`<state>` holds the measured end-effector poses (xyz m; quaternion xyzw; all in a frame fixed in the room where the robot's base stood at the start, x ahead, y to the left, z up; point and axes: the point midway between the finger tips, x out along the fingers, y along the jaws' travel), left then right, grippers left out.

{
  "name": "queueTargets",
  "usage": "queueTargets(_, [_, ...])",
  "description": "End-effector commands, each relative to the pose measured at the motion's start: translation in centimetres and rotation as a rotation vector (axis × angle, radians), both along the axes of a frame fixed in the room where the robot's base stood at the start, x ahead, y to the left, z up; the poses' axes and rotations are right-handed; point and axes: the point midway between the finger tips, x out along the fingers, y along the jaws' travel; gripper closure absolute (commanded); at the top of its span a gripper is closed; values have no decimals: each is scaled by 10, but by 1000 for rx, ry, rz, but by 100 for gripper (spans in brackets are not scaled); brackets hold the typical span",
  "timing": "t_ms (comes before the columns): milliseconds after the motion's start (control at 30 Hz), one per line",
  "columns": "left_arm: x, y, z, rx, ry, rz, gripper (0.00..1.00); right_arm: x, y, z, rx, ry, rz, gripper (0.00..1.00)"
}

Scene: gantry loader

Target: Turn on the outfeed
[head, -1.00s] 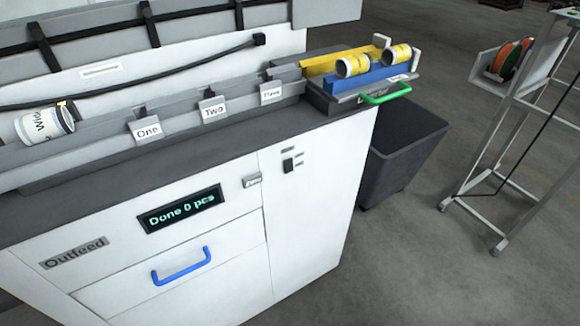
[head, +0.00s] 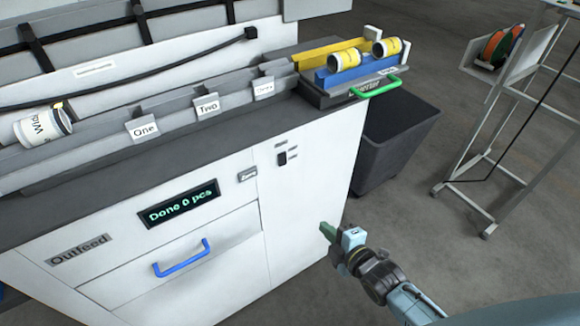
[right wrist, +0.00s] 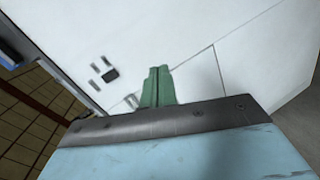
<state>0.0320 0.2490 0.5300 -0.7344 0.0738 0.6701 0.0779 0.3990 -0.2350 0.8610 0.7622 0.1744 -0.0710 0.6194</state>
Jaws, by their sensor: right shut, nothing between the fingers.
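The white outfeed cabinet (head: 310,200) carries an "Outfeed" label (head: 79,249) on its front at the left. A small black switch (head: 282,158) with short dark marks beside it sits high on the right front panel. The switch also shows in the right wrist view (right wrist: 110,76), left of the fingers. I cannot tell its setting. My right gripper (head: 326,230) has green fingers, shut and empty, below and right of the switch and apart from it. The fingers also show in the right wrist view (right wrist: 158,72). My left gripper is not in view.
A display (head: 180,206) reads "Done 0 pcs". A drawer with a blue handle (head: 181,259) is below it. A green handle (head: 376,88) juts out above a dark bin (head: 395,150). A wheeled rack (head: 490,130) stands at right. Floor between them is free.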

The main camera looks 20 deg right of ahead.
Motion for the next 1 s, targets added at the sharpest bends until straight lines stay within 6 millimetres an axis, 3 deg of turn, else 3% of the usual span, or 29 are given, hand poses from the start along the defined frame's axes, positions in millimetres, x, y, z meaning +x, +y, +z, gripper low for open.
queueTargets(33, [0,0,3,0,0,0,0,6,3,26,-39,-61,27,100])
queueTargets(100, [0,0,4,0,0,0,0,11,7,54,-91,-130,56,100])
queueTargets(200, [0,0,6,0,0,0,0,15,11,82,-144,-201,83,100])
queueTargets(300, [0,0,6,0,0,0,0,16,13,97,-173,-240,96,100])
queueTargets(767, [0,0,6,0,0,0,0,20,15,101,-184,-253,100,100])
queueTargets(1000, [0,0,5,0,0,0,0,51,22,98,-183,-255,99,100])
